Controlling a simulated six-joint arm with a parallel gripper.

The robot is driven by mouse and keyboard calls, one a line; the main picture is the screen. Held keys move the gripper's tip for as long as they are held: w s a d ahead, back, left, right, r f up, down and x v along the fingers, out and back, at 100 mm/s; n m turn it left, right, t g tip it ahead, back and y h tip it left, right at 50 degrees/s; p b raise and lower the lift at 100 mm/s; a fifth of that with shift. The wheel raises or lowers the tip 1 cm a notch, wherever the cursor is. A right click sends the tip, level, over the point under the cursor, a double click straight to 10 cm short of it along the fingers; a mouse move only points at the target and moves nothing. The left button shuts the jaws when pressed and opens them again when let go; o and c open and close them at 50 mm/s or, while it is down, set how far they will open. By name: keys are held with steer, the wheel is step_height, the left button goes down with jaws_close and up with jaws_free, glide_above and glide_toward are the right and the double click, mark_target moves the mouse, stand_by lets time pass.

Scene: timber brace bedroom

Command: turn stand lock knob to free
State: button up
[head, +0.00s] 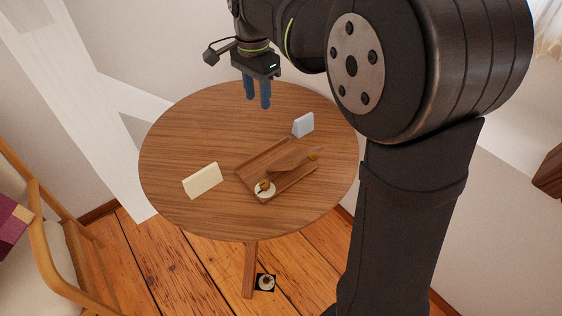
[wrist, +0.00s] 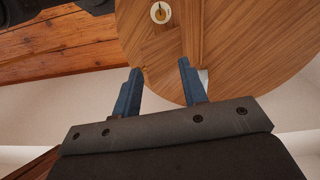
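A wooden stand (head: 247,181) like a shallow tray lies on the round table, with a slanted wooden piece (head: 288,166) across it. At its front corner is a white disc with a small brass knob (head: 265,186). The disc and knob (wrist: 159,12) also show at the top of the wrist view; I cannot read any marking on them. My gripper (head: 258,102) hangs over the far side of the table, away from the knob. In the wrist view its two blue fingers (wrist: 160,67) are apart with nothing between them.
The round table (head: 185,130) also bears a cream card (head: 202,181) at left and a pale blue-grey card (head: 303,126) at the back right. A small round fitting (head: 265,282) lies low near the table leg. A chair (head: 50,240) stands at left beside a white timber brace (head: 75,95).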

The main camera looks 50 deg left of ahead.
steer(key=a+f+n+h, duration=0.2)
steer(key=a+f+n, duration=0.2)
steer(key=f+n, duration=0.35)
steer(key=n+h, duration=0.2)
steer(key=n, duration=0.7)
glide_toward(265, 183)
steer(key=x, duration=0.8)
steer(key=shift+f, duration=0.25)
steer(key=c, duration=0.7)
